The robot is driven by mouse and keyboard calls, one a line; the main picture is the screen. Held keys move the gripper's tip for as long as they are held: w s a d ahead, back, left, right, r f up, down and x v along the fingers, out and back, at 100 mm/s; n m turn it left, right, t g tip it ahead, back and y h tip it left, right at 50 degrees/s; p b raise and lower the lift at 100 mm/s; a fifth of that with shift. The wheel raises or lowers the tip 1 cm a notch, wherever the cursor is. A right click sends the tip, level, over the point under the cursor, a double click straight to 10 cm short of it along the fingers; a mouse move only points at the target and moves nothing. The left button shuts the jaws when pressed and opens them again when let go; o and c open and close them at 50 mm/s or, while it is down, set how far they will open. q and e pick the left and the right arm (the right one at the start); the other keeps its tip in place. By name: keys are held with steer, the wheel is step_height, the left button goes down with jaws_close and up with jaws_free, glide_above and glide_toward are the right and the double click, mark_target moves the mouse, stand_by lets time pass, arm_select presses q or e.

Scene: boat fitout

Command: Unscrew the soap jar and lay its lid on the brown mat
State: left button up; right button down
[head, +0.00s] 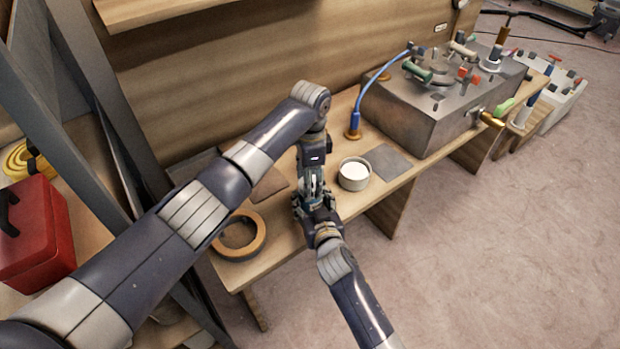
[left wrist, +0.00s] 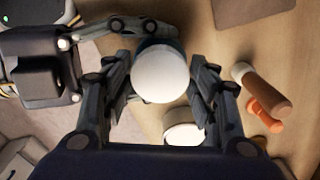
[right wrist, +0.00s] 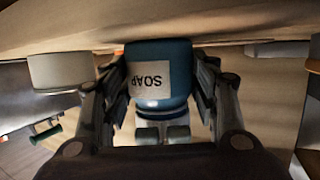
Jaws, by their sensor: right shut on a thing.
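The blue soap jar (right wrist: 158,68) is between my right gripper's fingers. Its white label reads SOAP, upside down in the right wrist view. My right gripper (head: 322,207) is shut on the jar's sides. The white round lid (left wrist: 160,75) is on the jar. My left gripper (head: 312,190) is directly above, pointing down, with its fingers apart on either side of the lid in the left wrist view; I cannot tell whether they touch it. The brown mat (head: 270,185) lies on the bench, left of and behind the grippers in the head view.
A round dish with white contents (head: 354,173) stands right of the grippers. A grey mat (head: 391,163) is beyond it. A tape roll (head: 239,236) lies at the bench's left end. A blue hose on a brass base (head: 353,134) and a grey block (head: 420,118) stand behind.

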arm_select(q)
steer(key=c, duration=0.5)
arm_select(e)
steer(key=shift+f, duration=0.15)
arm_select(q)
steer(key=n, duration=0.6)
steer(key=shift+r, duration=0.15)
steer(key=shift+r, duration=1)
steer(key=shift+r, duration=2)
arm_select(e)
steer(key=c, duration=0.5)
jaws_free()
